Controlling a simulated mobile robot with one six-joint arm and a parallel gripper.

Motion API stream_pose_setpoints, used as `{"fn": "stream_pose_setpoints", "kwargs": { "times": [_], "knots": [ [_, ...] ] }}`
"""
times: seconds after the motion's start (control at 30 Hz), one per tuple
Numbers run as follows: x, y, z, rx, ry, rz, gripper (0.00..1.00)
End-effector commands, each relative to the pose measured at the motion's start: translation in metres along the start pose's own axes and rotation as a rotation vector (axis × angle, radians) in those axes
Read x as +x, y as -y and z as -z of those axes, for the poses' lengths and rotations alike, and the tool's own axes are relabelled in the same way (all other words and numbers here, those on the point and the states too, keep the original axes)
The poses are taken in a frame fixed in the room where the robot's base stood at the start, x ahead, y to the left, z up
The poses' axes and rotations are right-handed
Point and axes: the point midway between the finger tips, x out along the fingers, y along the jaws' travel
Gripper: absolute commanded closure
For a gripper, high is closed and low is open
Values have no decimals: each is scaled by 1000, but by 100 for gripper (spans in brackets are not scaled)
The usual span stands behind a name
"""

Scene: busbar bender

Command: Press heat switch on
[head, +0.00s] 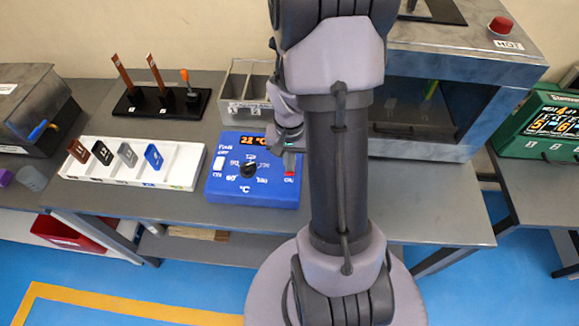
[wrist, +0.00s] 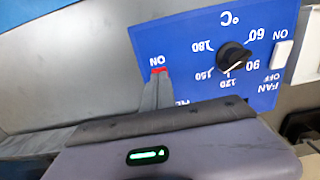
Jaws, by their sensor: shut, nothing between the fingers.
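The blue control box (head: 225,190) stands on the grey table in the head view, with a display reading about 22 °C. Its red heat switch (wrist: 159,70) shows in the wrist view beside an "ON" label, partly covered by my fingertip. The "HE…" label is partly hidden by my gripper. My gripper (wrist: 158,82) is shut and empty, its tip at the switch; I cannot tell if it touches. In the head view my gripper (head: 290,158) is over the right side of the box, largely hidden by my arm.
The black dial (wrist: 232,56) and the white fan switch (wrist: 282,54) are on the same panel. A white tray (head: 180,183) with several coloured tags lies to the left. A grey oven (head: 408,152) stands to the right, behind my arm.

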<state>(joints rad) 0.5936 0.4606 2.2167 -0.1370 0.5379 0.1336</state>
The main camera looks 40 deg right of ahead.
Motion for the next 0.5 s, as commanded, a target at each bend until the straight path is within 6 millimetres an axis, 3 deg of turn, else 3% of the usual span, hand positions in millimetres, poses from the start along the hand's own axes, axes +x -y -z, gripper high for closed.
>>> {"fn": "stream_pose_setpoints", "kwargs": {
  "times": [0.5],
  "knots": [
    [9,0,0,0,0,0,100]
  ]
}}
